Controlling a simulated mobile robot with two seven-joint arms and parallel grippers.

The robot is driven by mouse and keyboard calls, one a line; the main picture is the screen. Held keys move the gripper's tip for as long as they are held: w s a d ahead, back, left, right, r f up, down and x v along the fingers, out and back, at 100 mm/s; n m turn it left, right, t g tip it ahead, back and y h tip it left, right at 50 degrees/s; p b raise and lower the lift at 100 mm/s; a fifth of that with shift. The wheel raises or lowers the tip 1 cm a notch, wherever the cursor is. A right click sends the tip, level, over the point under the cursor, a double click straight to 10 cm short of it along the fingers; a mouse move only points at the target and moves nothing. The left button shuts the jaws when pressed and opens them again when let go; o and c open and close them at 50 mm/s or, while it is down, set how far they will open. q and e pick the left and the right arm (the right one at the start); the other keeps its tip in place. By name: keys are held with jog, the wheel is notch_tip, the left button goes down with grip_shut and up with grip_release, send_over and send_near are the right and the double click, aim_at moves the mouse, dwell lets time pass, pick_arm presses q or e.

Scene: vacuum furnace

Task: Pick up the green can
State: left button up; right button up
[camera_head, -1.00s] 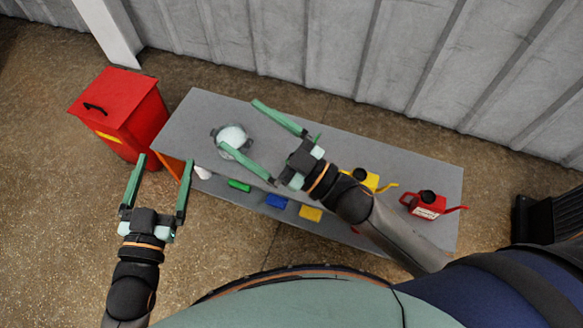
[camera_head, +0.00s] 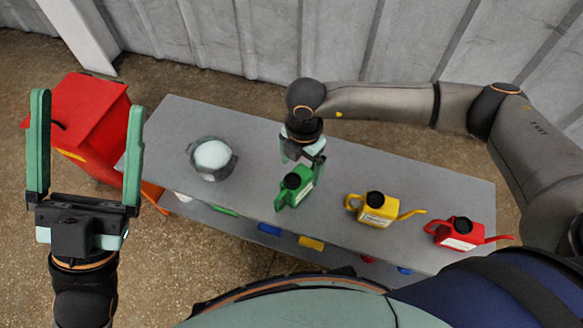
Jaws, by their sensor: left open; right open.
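The green can (camera_head: 293,190) stands on the grey table near its front edge, around the middle of the table's length. My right gripper (camera_head: 303,160) is open and points down at the can's far side. Its green fingers blend with the can's colour, so I cannot tell whether they touch or straddle it. My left gripper (camera_head: 88,102) is open and empty, raised at the left of the view near the red bin.
A yellow can (camera_head: 375,209) and a red can (camera_head: 460,234) stand right of the green one. A pot with a pale round top (camera_head: 212,159) stands on the grey table (camera_head: 165,125) at left. A red bin (camera_head: 85,105) is beyond my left gripper. Coloured blocks lie below the tabletop.

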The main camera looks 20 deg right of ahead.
aim_at(301, 178)
jog(key=f+b, duration=0.1)
jog(key=f, duration=0.2)
jog(key=f+b, duration=0.1)
jog(key=f, duration=0.3)
jog(key=shift+w+d+b, duration=0.2)
jog(key=shift+b, duration=0.1)
jog(key=f+b, duration=0.2)
jog(key=f, duration=0.1)
jog(key=f+b, duration=0.1)
jog(key=f, duration=0.1)
jog(key=shift+w+a+f, duration=0.2)
jog(key=shift+w+a, duration=0.05)
jog(key=shift+a, duration=0.15)
pick_arm(q)
jog(key=shift+n, duration=0.4)
jog(key=f, duration=0.5)
jog(key=shift+d+f, duration=0.25)
jog(key=shift+f, duration=0.15)
pick_arm(e)
jog(key=shift+r, duration=0.1)
jog(key=shift+c, duration=0.4)
grip_shut()
